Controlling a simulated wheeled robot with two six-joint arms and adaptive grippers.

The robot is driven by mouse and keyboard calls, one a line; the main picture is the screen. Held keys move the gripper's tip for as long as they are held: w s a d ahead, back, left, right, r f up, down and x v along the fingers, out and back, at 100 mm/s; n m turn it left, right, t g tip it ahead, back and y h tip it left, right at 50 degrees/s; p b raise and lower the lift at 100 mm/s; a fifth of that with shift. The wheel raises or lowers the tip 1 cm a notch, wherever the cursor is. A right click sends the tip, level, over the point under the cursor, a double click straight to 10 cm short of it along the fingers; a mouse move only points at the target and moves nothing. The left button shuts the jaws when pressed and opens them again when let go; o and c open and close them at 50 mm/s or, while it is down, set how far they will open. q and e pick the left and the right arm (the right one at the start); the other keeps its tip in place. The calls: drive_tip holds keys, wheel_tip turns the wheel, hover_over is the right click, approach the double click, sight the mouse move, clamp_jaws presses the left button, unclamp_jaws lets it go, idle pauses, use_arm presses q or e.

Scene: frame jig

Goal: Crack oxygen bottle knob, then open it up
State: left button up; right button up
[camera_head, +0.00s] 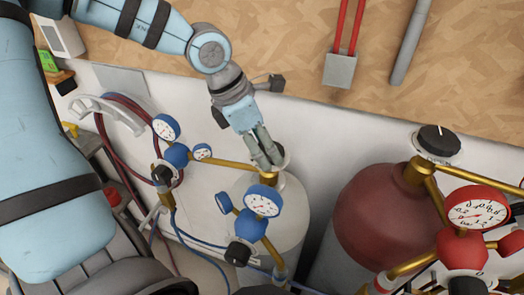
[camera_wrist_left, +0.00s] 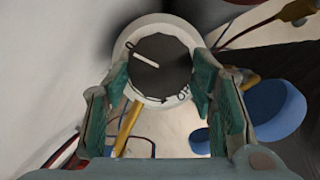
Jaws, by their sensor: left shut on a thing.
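The white oxygen bottle (camera_head: 296,212) stands in the middle of the head view, with brass fittings and blue gauges (camera_head: 262,202). Its valve knob is a dark disc with a white pointer line (camera_wrist_left: 155,62), seen from above in the left wrist view. The pointer slants toward the upper left, and a curved arrow marks the pale ring around it. My left gripper (camera_head: 270,158) reaches down onto the knob, its green-padded fingers (camera_wrist_left: 162,72) closed on either side of it. In the head view the fingers mostly hide the knob. My right gripper is not in view.
A dark red bottle (camera_head: 385,220) with its own black knob (camera_head: 437,143) and red gauge (camera_head: 478,210) stands to the right. Another blue gauge set (camera_head: 176,155) and hoses hang at left. A pale wall panel (camera_head: 340,140) runs close behind the bottles.

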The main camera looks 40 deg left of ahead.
use_arm(q)
drive_tip(key=shift+d+f+n+b, duration=0.1)
drive_tip(key=shift+f+n+b, duration=0.25)
drive_tip(key=shift+n+b, duration=0.6)
drive_tip(key=shift+s+r+t+y+b, duration=0.1)
drive_tip(key=shift+t+y+b, duration=0.2)
drive_tip(key=shift+b, duration=0.25)
drive_tip(key=shift+d+r+n, duration=0.1)
drive_tip(key=shift+r+n, duration=0.05)
drive_tip(key=shift+n, duration=0.3)
drive_tip(key=shift+s+r+n+y+p, duration=0.1)
drive_tip(key=shift+r+n+y+p, duration=0.15)
drive_tip(key=shift+n+p, duration=0.25)
drive_tip(key=shift+f+n+p, duration=0.15)
drive_tip(key=shift+n+p, duration=0.15)
drive_tip(key=shift+p, duration=0.2)
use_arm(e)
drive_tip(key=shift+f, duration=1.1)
use_arm(q)
drive_tip(key=o, duration=1.1)
drive_tip(key=shift+o, duration=0.2)
